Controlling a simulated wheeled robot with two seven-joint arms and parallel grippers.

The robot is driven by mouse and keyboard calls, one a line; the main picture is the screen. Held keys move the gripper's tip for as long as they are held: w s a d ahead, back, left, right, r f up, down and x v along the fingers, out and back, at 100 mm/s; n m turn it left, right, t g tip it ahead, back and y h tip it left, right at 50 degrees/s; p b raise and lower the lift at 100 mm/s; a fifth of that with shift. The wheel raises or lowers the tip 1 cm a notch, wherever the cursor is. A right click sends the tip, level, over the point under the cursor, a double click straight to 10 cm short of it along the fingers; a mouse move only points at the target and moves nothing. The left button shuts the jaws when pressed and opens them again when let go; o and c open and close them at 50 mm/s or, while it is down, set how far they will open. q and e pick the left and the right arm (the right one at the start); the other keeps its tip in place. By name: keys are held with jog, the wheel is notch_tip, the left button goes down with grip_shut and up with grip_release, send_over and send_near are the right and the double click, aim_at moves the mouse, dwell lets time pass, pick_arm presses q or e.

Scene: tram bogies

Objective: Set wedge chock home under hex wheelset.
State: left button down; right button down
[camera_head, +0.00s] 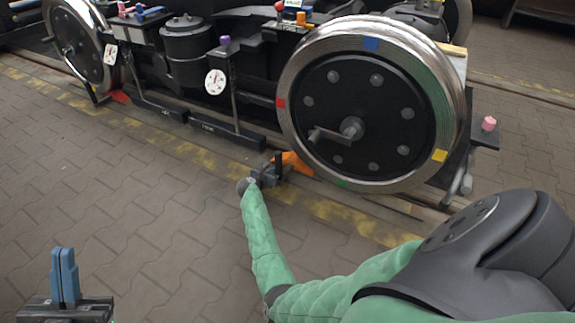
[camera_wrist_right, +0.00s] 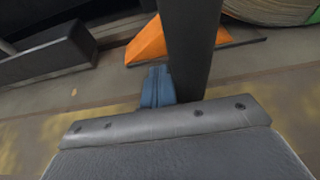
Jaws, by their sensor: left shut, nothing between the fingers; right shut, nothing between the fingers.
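The orange wedge chock (camera_head: 296,163) lies on the ground by the rail, at the lower left of the large right wheel (camera_head: 368,105). In the right wrist view the orange wedge (camera_wrist_right: 147,42) sits on a dark base, with the wheel rim (camera_wrist_right: 270,8) behind it. A dark upright post (camera_wrist_right: 191,50) hides part of the wedge. My right gripper (camera_wrist_right: 157,87) is shut and empty, its blue fingertips beside the post and near the wedge; I cannot tell whether they touch. My left gripper (camera_head: 64,277) is shut and empty at the lower left, far from the chock.
A smaller-looking left wheel (camera_head: 78,45) has a red wedge (camera_head: 120,97) beside it. A pink knob (camera_head: 489,124) stands at the right. The paved floor (camera_head: 130,190) in front is clear.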

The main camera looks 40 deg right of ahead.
aim_at(281, 177)
jog(key=shift+s+d+p, duration=0.25)
jog(key=shift+s+p, duration=0.05)
jog(key=shift+s, duration=0.3)
jog(key=shift+s+d+p, duration=0.25)
jog(key=shift+s, duration=0.3)
jog(key=shift+s+d+f+p, duration=0.1)
jog(key=shift+s+d+p, duration=0.15)
jog(key=shift+s, duration=0.25)
jog(key=shift+s+d+p, duration=0.15)
jog(key=shift+s+p, duration=0.15)
jog(key=shift+s, duration=0.25)
jog(key=shift+s+d+f+p, duration=0.1)
jog(key=shift+s+d+p, duration=0.15)
jog(key=shift+s, duration=0.25)
dwell(1.1)
jog(key=shift+a, duration=0.1)
jog(key=shift+w+a+b, duration=0.25)
jog(key=shift+w+b, duration=0.15)
jog(key=shift+w, duration=0.15)
jog(key=shift+w+a+r+b, duration=0.1)
jog(key=shift+w+a+b, duration=0.2)
jog(key=shift+w, duration=0.35)
jog(key=shift+w+a+b, duration=0.1)
jog(key=shift+w+b, duration=0.3)
jog(key=shift+w, duration=0.2)
jog(key=shift+a+r, duration=0.1)
